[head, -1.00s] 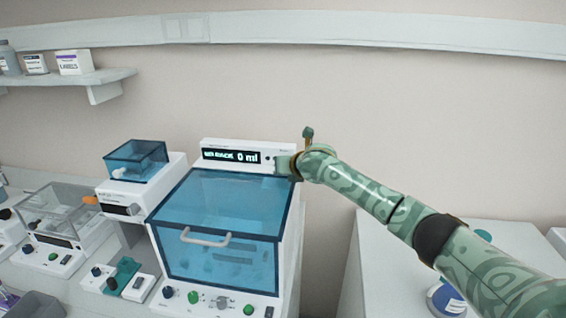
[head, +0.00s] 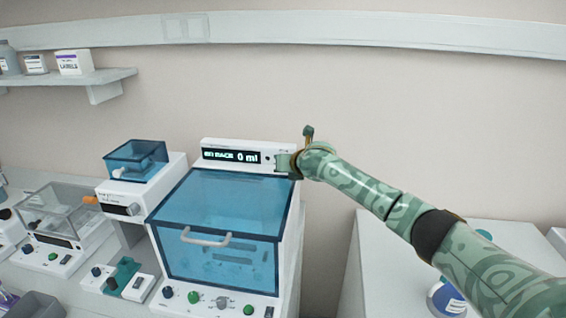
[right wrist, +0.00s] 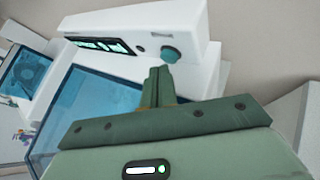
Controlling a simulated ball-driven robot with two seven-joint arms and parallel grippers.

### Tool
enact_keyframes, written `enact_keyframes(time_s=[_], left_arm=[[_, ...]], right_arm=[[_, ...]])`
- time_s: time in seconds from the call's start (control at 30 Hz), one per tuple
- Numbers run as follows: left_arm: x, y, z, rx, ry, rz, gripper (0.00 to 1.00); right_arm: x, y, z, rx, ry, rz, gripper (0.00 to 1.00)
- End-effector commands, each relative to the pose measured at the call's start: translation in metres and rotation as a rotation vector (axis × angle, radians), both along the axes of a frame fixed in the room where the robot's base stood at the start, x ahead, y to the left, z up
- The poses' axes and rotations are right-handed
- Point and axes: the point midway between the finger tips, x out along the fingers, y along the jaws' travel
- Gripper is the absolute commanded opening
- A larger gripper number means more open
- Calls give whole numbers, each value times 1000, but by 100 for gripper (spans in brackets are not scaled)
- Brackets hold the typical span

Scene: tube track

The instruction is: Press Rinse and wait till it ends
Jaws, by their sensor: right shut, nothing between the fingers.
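The machine (head: 222,200) has a blue see-through lid, closed, and a raised console at its back. The console's dark display (head: 231,156) reads "0 ml" after a blurred word that may be "rack". A round green-teal button (right wrist: 171,55) sits on the console, right of the display; no label on it is readable. In the head view my right gripper (head: 284,162) covers that end of the console. In the right wrist view my right gripper (right wrist: 159,72) is shut and empty, its tips close to the button; I cannot tell if they touch it. My left gripper is not in view.
Knobs and buttons (head: 222,302) line the machine's front edge. A smaller device with a blue box (head: 136,158) and a clear-lidded device (head: 65,209) stand to the left. A shelf (head: 105,78) hangs at upper left. A gap separates the machine from the right-hand counter (head: 385,255).

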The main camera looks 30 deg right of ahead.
Motion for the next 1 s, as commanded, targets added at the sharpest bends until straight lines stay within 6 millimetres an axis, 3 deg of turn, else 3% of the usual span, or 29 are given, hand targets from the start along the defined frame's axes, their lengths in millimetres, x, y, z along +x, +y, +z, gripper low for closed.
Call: enact_keyframes(time_s=[1.0], left_arm=[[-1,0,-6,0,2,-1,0]], right_arm=[[7,-5,0,0,0,0,0]])
